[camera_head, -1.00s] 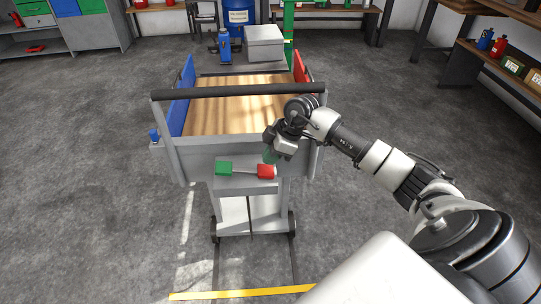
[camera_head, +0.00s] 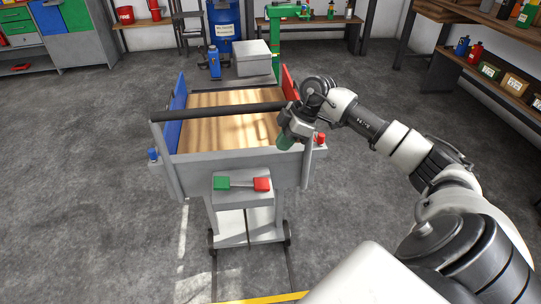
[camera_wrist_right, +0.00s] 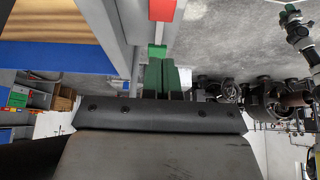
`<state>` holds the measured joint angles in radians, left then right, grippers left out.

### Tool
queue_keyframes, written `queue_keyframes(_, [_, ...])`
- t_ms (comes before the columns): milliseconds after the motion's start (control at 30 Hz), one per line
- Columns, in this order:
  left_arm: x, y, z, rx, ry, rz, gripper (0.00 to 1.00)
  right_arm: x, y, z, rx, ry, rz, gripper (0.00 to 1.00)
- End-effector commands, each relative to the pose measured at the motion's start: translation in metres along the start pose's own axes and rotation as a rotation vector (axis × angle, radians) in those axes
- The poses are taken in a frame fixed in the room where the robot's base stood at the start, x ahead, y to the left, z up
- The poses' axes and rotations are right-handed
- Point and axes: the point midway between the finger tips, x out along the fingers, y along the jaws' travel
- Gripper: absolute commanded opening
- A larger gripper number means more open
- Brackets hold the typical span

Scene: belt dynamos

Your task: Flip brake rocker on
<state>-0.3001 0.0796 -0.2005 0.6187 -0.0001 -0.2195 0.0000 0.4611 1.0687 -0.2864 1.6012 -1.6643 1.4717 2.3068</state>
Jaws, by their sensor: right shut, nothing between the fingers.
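The brake rocker is a grey bar with a green pad (camera_head: 222,183) at its left end and a red pad (camera_head: 262,184) at its right end. It sits on a grey bracket on the near end of the cart (camera_head: 200,167). Its tilt is too small to judge. My right gripper (camera_head: 285,143) is shut and empty, above and slightly right of the red pad, clear of the rocker. In the right wrist view, its green fingertips (camera_wrist_right: 163,75) lie together, with a red block (camera_wrist_right: 162,9), a grey bar and a small green piece beyond them. My left gripper is out of view.
The cart has a wooden deck (camera_head: 235,122), a black handle bar (camera_head: 217,112) and blue and red side panels. A small red knob (camera_head: 320,138) is right of the gripper, a blue one (camera_head: 153,154) at the left. Open floor surrounds the cart.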

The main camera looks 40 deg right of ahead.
Motion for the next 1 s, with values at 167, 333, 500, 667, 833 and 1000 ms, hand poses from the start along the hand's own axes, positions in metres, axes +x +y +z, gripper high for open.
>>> queue_keyframes(167, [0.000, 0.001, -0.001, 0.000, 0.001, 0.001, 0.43, -0.022, 0.000, 0.002, -0.001, 0.000, -0.001, 0.00])
queue_keyframes(333, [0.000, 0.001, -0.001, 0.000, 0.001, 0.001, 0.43, -0.029, 0.000, 0.003, -0.001, 0.000, 0.000, 0.00])
queue_keyframes(500, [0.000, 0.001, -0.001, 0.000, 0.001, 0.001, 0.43, -0.029, 0.000, 0.003, -0.001, 0.001, -0.001, 0.00])
queue_keyframes(667, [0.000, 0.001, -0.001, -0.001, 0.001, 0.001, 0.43, -0.029, 0.000, 0.003, -0.001, 0.001, -0.001, 0.00])
queue_keyframes(833, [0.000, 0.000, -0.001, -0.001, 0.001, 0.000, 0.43, -0.029, 0.000, 0.003, -0.001, 0.001, -0.001, 0.00])
queue_keyframes(1000, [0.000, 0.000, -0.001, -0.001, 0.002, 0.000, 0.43, -0.018, -0.005, -0.008, -0.041, 0.056, -0.007, 0.00])
